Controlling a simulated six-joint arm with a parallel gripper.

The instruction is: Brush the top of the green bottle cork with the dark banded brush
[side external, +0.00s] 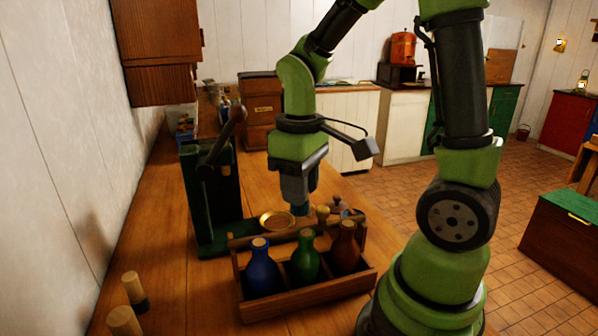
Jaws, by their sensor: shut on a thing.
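The green bottle (306,262) stands upright in the middle of a wooden carrier (318,293), with its cork (306,234) on top. A blue bottle (262,272) stands to its left and a brown bottle (345,252) to its right, both corked. My gripper (299,203) points down behind the carrier, above the table and apart from the green cork. It is shut on a small dark bluish thing (300,210), mostly hidden by the jaws; I cannot tell for certain that it is the dark banded brush.
The carrier's handle bar (280,236) crosses behind the bottles. A brass dish (277,220) and a wooden knob (322,212) are near the gripper. A dark green lever stand (210,195) is at left. Pale wooden cylinders (133,288) stand at front left; open tabletop lies between.

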